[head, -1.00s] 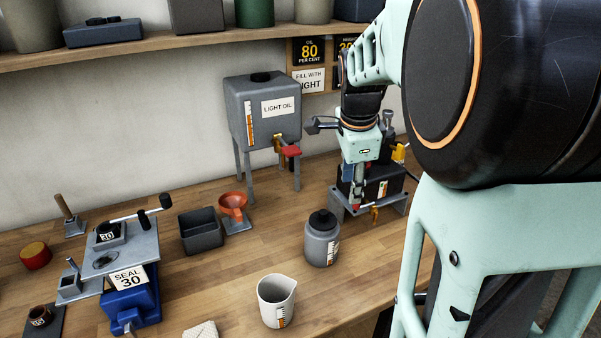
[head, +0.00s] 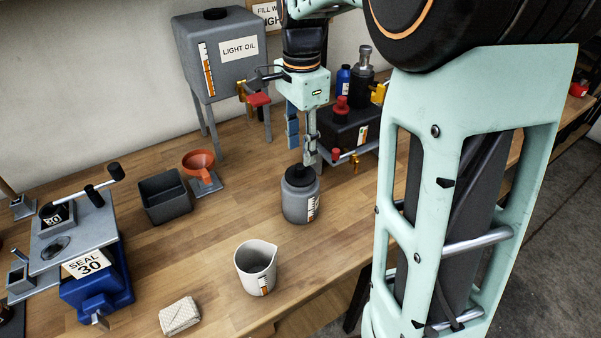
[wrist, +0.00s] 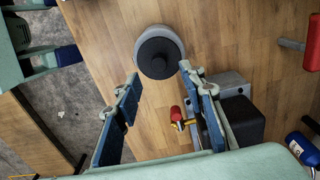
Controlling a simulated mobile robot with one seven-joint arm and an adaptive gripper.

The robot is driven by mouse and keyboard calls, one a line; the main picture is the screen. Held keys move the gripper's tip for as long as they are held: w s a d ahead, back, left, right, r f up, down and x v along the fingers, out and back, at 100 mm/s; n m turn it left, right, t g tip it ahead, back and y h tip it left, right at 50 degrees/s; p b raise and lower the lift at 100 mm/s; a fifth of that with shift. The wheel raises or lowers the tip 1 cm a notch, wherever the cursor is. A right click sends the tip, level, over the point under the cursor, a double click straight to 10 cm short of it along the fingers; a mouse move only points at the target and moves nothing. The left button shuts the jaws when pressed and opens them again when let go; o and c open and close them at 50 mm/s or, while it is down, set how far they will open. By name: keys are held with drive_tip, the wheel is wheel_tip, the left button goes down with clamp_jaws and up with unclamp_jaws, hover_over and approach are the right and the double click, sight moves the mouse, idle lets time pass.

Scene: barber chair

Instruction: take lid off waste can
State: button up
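The waste can, a grey can with an orange-striped label (head: 300,205), stands upright on the wooden bench. Its black knobbed lid (head: 299,176) is on top. In the wrist view, the black lid (wrist: 159,57) is seen from above, with the can's grey shoulder (wrist: 178,36) around it. My gripper (head: 303,158) points down close above and behind the lid in the head view. In the wrist view my gripper (wrist: 160,76) is open and empty, its two blue-padded fingers apart. The lid lies just beyond the fingertips, roughly centred between them. I cannot tell whether a finger touches it.
A white measuring jug (head: 256,268) stands in front of the can. A black machine with red caps (head: 349,128) is close behind to the right. The light oil tank (head: 220,55) stands behind left, with an orange funnel (head: 199,163) and dark bin (head: 165,197) nearby.

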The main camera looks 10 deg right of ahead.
sight(299, 166)
drive_tip(key=f, duration=0.5)
drive_tip(key=shift+s+a, duration=0.15)
drive_tip(key=shift+a, duration=0.1)
drive_tip(key=shift+r, duration=0.1)
clamp_jaws()
drive_tip(key=shift+r, duration=0.1)
